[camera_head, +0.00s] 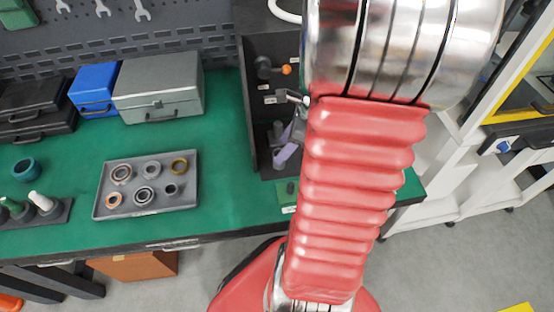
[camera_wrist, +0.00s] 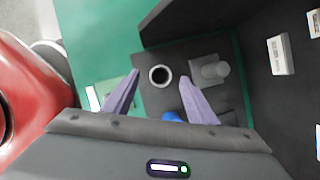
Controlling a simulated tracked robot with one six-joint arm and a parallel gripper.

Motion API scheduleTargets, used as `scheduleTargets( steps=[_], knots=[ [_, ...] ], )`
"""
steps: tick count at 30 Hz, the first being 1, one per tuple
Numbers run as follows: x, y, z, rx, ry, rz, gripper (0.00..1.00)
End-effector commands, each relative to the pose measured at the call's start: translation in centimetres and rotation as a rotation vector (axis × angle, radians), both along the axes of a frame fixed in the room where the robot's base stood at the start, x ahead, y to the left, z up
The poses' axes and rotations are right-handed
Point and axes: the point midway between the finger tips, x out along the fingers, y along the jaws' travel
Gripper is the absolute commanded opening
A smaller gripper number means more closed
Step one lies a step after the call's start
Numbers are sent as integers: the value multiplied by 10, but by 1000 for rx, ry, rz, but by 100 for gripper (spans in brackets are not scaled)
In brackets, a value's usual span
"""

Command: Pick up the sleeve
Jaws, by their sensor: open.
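A short, hollow grey cylinder (camera_wrist: 160,66), which looks like the sleeve, stands upright with its dark bore facing up on a dark plate (camera_wrist: 172,51) in the wrist view. My gripper (camera_wrist: 160,78) has two purple fingers, spread apart. The cylinder appears in the gap at the fingertips, apart from both. Its height relative to the tips is hard to judge. In the head view my gripper (camera_head: 289,146) is at the dark bench housing, largely hidden by my arm. I cannot make out the cylinder clearly there.
A grey part (camera_wrist: 215,70) stands right of the cylinder, and a blue part (camera_wrist: 172,116) shows between the fingers. Dark housing walls (camera_wrist: 262,62) rise on the right. A grey tray (camera_head: 148,209) with several rings lies left on the green bench (camera_head: 222,150).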

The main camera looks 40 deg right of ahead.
Motion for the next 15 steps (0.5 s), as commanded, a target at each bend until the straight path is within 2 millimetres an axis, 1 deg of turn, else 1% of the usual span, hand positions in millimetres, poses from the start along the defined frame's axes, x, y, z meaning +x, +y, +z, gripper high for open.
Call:
scheduleTargets(
  steps=[5,15],
  knots=[
    [1,1,-5,1,1,2,52],
    [13,6,-40,3,2,2,52]
  ],
)
